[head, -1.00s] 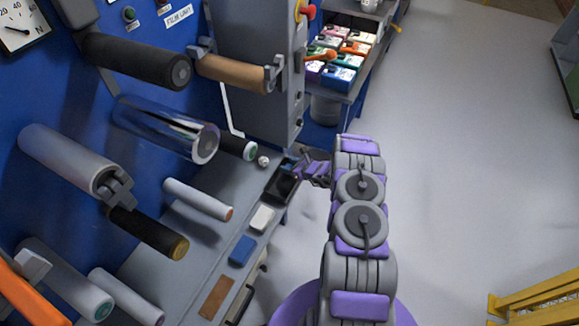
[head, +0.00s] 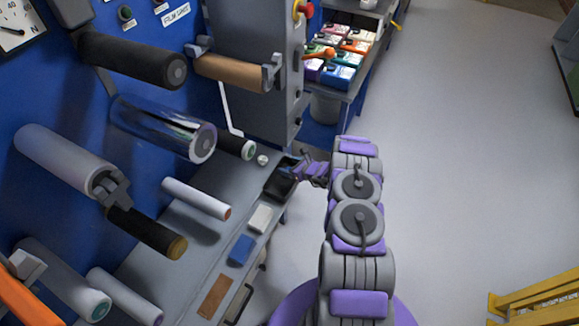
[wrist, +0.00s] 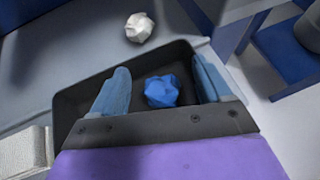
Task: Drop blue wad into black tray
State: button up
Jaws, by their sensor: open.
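The black tray (head: 278,188) sits on the grey bench ledge, and in the wrist view the black tray (wrist: 68,104) fills the middle. The blue wad (wrist: 161,91) shows over the tray floor, between my fingers, with visible gaps to both. It looks to lie in the tray, though its exact height is hard to judge. My gripper (wrist: 160,88) is open, its two blue fingers spread on either side of the wad. In the head view my gripper (head: 297,168) is at the tray's far right, small and partly hidden; the wad cannot be made out there.
A white wad (wrist: 139,27) lies on the bench just beyond the tray; it also shows in the head view (head: 262,160). A white block (head: 260,218) and a blue block (head: 241,250) lie nearer on the ledge. Rollers project over the bench at left. Open floor lies right.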

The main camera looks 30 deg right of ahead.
jog(key=shift+r, duration=0.1)
jog(key=shift+r, duration=0.5)
jog(key=shift+s+d+r, duration=0.1)
jog(key=shift+s+r, duration=0.15)
jog(key=p+v, duration=0.2)
jog(key=v, duration=0.9)
jog(key=shift+s+p, duration=0.15)
jog(key=shift+p, duration=0.2)
